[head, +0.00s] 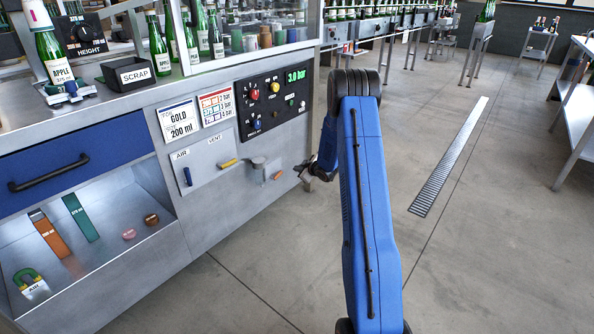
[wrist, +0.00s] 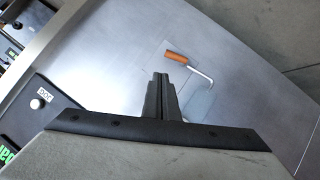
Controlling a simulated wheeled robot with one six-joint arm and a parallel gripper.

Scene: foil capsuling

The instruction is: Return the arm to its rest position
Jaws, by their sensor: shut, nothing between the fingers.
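My blue arm (head: 372,210) stands in the middle of the head view, bent at a dark elbow joint. My gripper (head: 307,172) is partly hidden behind the arm, beside the front panel of the machine cabinet and level with its valves. In the wrist view my gripper (wrist: 161,82) shows its dark fingers shut together with nothing between them. Beyond the fingertips, an orange-handled lever (wrist: 177,57) with a bent metal rod shows on the grey panel. I cannot tell whether the gripper touches the panel.
The cabinet (head: 240,190) fills the left, with a blue drawer (head: 75,155), an open lower shelf, a scrap bin (head: 127,72) and a pressure panel (head: 275,95). A green bottle (head: 52,58) stands on top. Open floor (head: 500,250) with a drain grate (head: 448,155) lies right.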

